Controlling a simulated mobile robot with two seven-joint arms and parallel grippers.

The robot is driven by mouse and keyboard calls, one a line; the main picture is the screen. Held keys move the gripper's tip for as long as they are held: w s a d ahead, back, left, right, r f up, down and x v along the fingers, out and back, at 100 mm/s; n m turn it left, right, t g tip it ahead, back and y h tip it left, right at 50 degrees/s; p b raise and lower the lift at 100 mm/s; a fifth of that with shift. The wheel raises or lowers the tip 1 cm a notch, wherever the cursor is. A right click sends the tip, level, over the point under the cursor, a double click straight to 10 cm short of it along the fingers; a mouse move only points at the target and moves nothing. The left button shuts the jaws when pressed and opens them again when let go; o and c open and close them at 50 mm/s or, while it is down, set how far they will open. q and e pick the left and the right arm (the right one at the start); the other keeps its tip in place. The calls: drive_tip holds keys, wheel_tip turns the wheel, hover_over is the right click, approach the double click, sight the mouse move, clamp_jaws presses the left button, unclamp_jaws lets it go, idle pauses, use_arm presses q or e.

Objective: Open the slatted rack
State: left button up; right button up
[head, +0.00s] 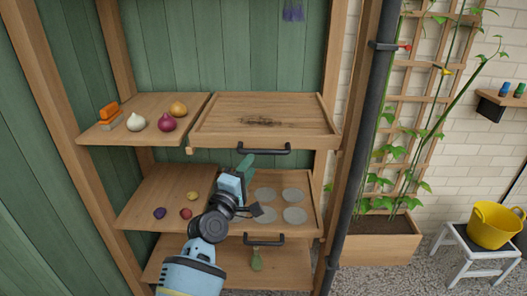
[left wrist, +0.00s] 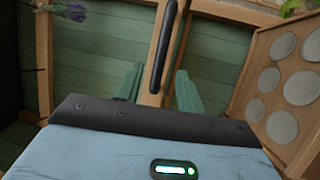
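The wooden rack (head: 225,128) is the upper pull-out on the right of the shelf unit, with fine lines along its top and a small dark twiggy patch on it. Its black bar handle (head: 240,152) runs along its front rail. My left gripper (head: 245,165) is just below this handle, its green fingers partly hidden by its own body. In the left wrist view the fingers (left wrist: 158,85) stand apart, with a wooden rail and a black handle (left wrist: 170,45) lying between them in the picture. I cannot tell whether they touch it. My right gripper is not in view.
Below is a tray (head: 315,205) with several grey discs and its own black handle (head: 264,240). Left shelves hold onions (head: 167,122) and small coloured bulbs (head: 160,213). A dark pipe (head: 355,130) and post stand close on the right. A yellow tub (head: 493,226) sits on a stool.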

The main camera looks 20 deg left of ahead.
sight(259, 154)
use_arm(q)
drive_tip(key=shift+b+x, duration=0.35)
drive_tip(key=shift+x, duration=3.45)
drive_tip(key=shift+c, duration=0.5)
clamp_jaws()
